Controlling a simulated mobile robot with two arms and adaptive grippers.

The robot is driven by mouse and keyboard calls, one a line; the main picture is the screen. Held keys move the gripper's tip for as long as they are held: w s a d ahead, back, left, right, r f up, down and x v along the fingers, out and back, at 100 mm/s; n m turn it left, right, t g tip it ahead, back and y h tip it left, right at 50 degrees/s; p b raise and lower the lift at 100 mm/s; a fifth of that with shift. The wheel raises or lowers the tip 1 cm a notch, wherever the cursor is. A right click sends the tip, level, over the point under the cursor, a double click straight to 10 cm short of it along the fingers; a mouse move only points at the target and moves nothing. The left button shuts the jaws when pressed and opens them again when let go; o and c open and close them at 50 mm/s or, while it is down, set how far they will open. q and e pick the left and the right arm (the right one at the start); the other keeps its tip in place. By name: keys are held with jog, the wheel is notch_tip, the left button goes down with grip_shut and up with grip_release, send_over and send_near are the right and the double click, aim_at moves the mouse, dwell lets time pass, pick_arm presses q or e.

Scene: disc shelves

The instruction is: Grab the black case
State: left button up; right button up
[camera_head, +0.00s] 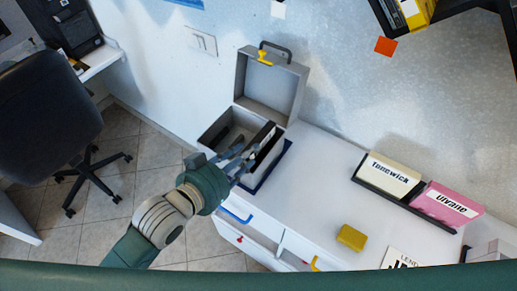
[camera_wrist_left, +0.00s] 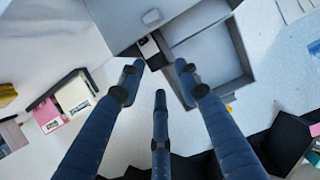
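A black case (camera_head: 264,136) stands on edge inside an open grey box (camera_head: 222,129) on the white cabinet. It has a pale side face. My left gripper (camera_head: 240,166) is at the front of the box, close to the case. In the left wrist view the gripper's (camera_wrist_left: 158,76) fingers are spread apart and nothing shows clasped between them. A black item with a white patch, seemingly the case (camera_wrist_left: 154,50), shows just beyond the fingertips, at the box's edge. Fingers partly cover the box in the head view. My right gripper is not in view.
The box's raised lid (camera_head: 270,85) stands behind it against the wall. On the cabinet top are a cream case (camera_head: 389,174) and a pink case (camera_head: 446,205) in a dark holder, and a yellow block (camera_head: 351,237). The cabinet's middle is clear. A black chair (camera_head: 50,115) stands left.

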aim_at(262, 142)
pick_arm(q)
jog(key=x, duration=0.3)
jog(key=shift+d, duration=0.15)
jog(key=p+x, duration=0.1)
jog(key=x, duration=0.4)
jog(key=shift+w+f, duration=0.15)
jog(key=shift+w, duration=0.1)
jog(key=shift+s, duration=0.1)
jog(key=c, duration=0.3)
grip_shut()
